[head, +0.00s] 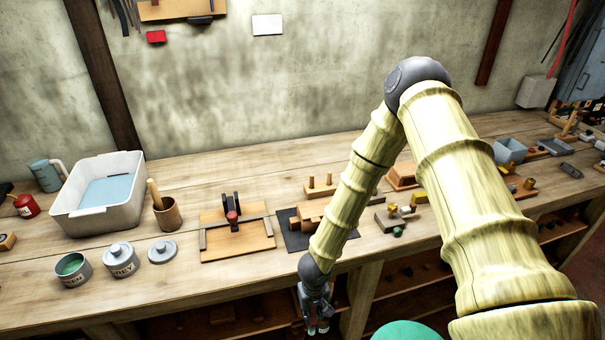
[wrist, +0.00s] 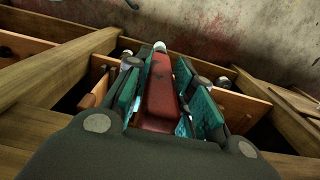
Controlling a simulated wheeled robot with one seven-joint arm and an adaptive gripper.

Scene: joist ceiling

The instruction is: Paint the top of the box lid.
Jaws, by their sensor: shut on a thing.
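My gripper (head: 318,326) hangs low in front of the bench's front edge in the head view, pointing down. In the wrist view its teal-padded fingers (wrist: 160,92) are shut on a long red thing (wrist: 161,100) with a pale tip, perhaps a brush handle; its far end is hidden. An open can of green paint (head: 73,266) stands at the bench's front left. A small brown wooden box (head: 402,176) sits right of centre, partly behind my arm. I cannot tell for sure which piece is the box lid.
On the bench (head: 180,290) stand a white basin (head: 125,212), a wooden mortar (head: 168,214), a lidded can (head: 121,261), a loose round lid (head: 162,251), and a board with a clamp (head: 237,238). Shelves lie below the bench. The front left strip of bench is clear.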

